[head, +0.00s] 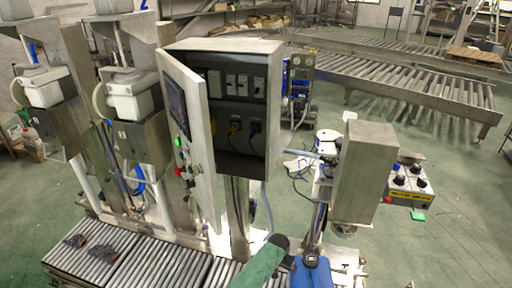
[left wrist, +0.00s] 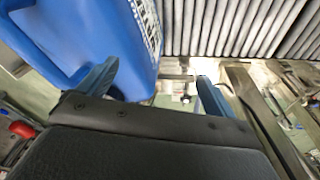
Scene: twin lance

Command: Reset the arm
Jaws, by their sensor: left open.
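My left arm, with a green sleeve-like link, comes in at the bottom of the head view. Its dark left gripper (head: 288,262) is beside a blue jug (head: 312,274). In the left wrist view the two fingers of the left gripper (left wrist: 158,74) stand wide apart. The blue jug (left wrist: 85,40), with a white label, fills the upper left there, close to the left finger and partly behind it. I cannot tell if they touch. Nothing is clasped between the fingers. My right gripper does not show.
A roller conveyor (head: 172,266) runs along the lower left, with dark objects (head: 75,241) on it. An open electrical cabinet (head: 232,90) stands in the middle. A metal box on a post (head: 364,172) and a control box (head: 408,184) are to the right. Green floor lies clear at the right.

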